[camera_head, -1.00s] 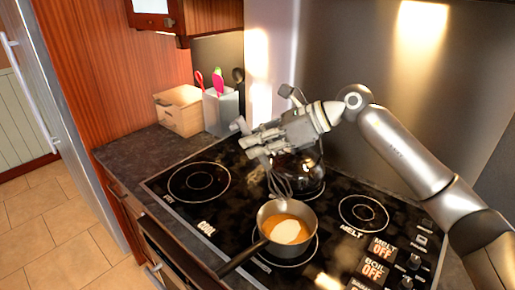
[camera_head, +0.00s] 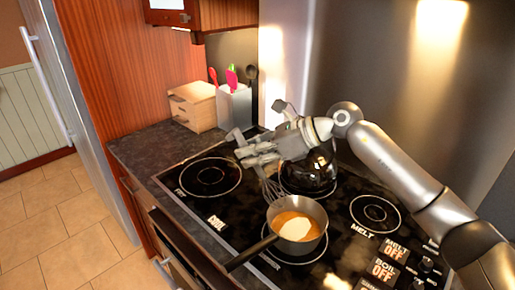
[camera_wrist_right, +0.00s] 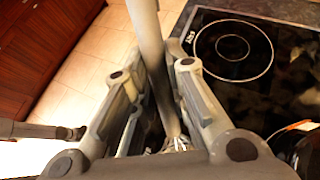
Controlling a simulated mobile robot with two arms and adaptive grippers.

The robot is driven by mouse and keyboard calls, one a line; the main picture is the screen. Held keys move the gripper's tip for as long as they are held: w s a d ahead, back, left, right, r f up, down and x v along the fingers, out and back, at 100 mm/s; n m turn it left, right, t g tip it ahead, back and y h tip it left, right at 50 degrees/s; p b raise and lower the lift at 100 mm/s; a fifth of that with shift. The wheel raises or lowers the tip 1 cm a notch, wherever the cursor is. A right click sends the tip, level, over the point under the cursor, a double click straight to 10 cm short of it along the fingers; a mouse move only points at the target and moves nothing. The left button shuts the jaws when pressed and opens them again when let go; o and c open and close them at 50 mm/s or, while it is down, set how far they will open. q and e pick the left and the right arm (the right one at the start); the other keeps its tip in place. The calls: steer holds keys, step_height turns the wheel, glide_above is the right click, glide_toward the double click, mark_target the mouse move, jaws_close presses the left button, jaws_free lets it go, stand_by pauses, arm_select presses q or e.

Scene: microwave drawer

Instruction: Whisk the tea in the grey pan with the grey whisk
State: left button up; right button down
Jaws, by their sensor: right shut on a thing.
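The grey pan (camera_head: 318,212) sits on the front burner of the cooktop with its dark handle pointing to the lower left. Orange-brown tea (camera_head: 285,220) with a white patch (camera_head: 296,229) is inside it; the pan's edge also shows in the right wrist view (camera_wrist_right: 301,150). My right gripper (camera_head: 248,151) is shut on the grey whisk's handle, above and behind the pan. The whisk's wires (camera_head: 271,189) hang by the pan's back-left rim; I cannot tell whether they are over or behind it. The whisk's handle (camera_wrist_right: 152,55) runs between the fingers in the right wrist view. My left gripper is out of view.
A glass kettle (camera_head: 310,172) stands on the back burner, close behind my right gripper. A white utensil holder (camera_head: 235,106) and a wooden box (camera_head: 193,107) stand at the back left. The left burner (camera_head: 210,177) is clear. Knobs line the cooktop's right side.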

mark_target(270, 180)
steer(key=shift+s+d+f+b, duration=0.15)
steer(key=shift+d+f+b, duration=0.3)
steer(key=shift+f+b, duration=0.35)
steer(key=shift+s+d+f+b, duration=0.1)
steer(key=shift+d+f+b, duration=0.3)
steer(key=shift+f+b, duration=0.4)
steer(key=shift+s+d+f+b, duration=0.1)
steer(key=shift+d+f+b, duration=0.3)
steer(key=shift+f+b, duration=0.3)
steer(key=shift+s+d+f+b, duration=0.1)
steer(key=shift+d+f+b, duration=0.4)
steer(key=shift+f, duration=0.35)
steer(key=shift+s+d+f+b, duration=0.1)
steer(key=shift+d+f+b, duration=0.2)
steer(key=shift+f+b, duration=0.45)
